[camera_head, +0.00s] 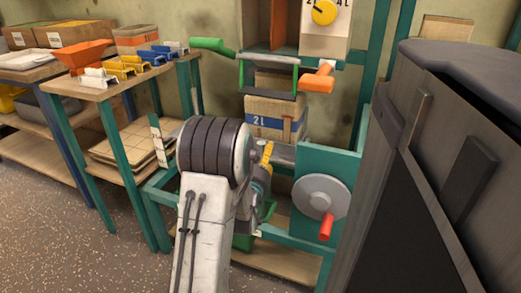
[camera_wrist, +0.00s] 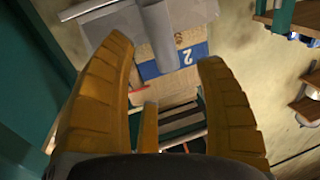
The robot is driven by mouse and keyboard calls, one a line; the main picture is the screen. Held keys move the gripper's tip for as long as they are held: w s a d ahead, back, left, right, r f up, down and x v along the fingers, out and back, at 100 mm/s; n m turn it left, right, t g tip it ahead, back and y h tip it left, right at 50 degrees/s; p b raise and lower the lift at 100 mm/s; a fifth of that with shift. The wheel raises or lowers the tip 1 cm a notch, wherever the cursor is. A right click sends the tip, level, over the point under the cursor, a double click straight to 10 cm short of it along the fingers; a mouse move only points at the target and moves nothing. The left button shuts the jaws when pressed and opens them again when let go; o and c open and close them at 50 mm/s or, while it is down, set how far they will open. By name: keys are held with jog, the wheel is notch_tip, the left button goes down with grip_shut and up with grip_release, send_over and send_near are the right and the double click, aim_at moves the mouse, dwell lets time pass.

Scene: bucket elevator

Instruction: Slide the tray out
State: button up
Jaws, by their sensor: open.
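An orange handle (camera_head: 318,78) and a green handle (camera_head: 212,46) jut from the machine. A grey disc (camera_head: 321,196) with a red crank handle is at lower right. A workbench (camera_head: 95,88) stands left. A dark grey cabinet-like body fills the right side. Speckled floor is clear at lower left.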

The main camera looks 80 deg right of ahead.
aim_at(262, 150)
jog(key=shift+s+d+b, duration=0.15)
jog(key=shift+d+b, duration=0.25)
jog(key=shift+d, duration=2.3)
jog(key=c, duration=1.3)
